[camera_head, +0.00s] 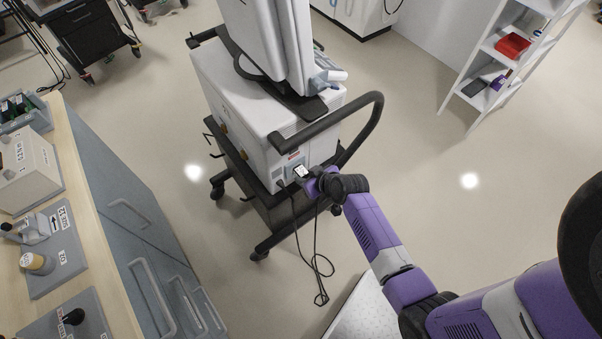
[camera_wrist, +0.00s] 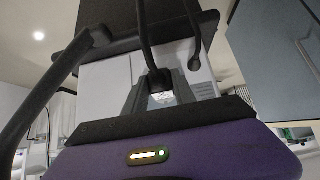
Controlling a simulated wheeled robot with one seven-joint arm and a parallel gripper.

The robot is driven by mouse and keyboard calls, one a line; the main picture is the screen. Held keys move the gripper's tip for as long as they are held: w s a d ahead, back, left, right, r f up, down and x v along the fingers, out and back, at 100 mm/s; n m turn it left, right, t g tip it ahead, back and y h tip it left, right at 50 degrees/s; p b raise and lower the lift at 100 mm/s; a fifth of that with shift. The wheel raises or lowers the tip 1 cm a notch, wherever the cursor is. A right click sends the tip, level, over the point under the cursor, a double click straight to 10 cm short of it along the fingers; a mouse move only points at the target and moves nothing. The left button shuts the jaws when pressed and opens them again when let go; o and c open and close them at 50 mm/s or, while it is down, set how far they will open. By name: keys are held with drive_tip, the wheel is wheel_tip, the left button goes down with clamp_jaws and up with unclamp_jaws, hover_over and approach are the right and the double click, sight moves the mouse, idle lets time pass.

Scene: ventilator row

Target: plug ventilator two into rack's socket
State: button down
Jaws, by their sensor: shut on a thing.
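A white ventilator (camera_head: 262,100) stands on a dark wheeled cart (camera_head: 283,213) with a black handle loop, left of my arm. My gripper (camera_head: 303,174) is at the lower back of the ventilator, close to its casing. In the wrist view my gripper (camera_wrist: 160,98) is shut on what looks like a plug, mostly hidden between the fingers. A dark cable (camera_wrist: 146,40) runs from it. A black cable (camera_head: 318,262) hangs below my gripper in a loose loop to the floor. I cannot make out the rack's socket or a number on the ventilator.
A wooden-topped counter (camera_head: 92,190) with blue-grey drawers and labelled trays stands at left. A white shelf unit (camera_head: 489,47) with a red bin (camera_head: 513,45) stands at upper right. A dark cart (camera_head: 88,32) is at upper left. The floor right of the ventilator is clear.

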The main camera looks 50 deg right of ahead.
drive_tip(key=shift+s, duration=0.25)
drive_tip(key=shift+s+a+p, duration=0.15)
drive_tip(key=shift+s+a, duration=0.1)
drive_tip(key=shift+s, duration=0.5)
drive_tip(key=shift+s+a+p, duration=0.15)
drive_tip(key=shift+s+a, duration=0.05)
drive_tip(key=shift+s, duration=0.55)
drive_tip(key=shift+s+a+p, duration=0.15)
drive_tip(key=shift+s+a, duration=0.1)
drive_tip(key=shift+s, duration=0.5)
drive_tip(key=w+a+r+n+b, duration=0.1)
drive_tip(key=w+a+r, duration=0.1)
drive_tip(key=a, duration=0.4)
drive_tip(key=w+a+r+n+y+b, duration=0.1)
drive_tip(key=w+a+r, duration=0.1)
drive_tip(key=a+r, duration=0.3)
drive_tip(key=w+a+r+n+y+b, duration=0.1)
drive_tip(key=w+a+r, duration=0.1)
drive_tip(key=a, duration=0.6)
drive_tip(key=shift+w+a+r+b, duration=0.15)
drive_tip(key=shift+w+r+b, duration=0.25)
drive_tip(key=shift+r, duration=0.4)
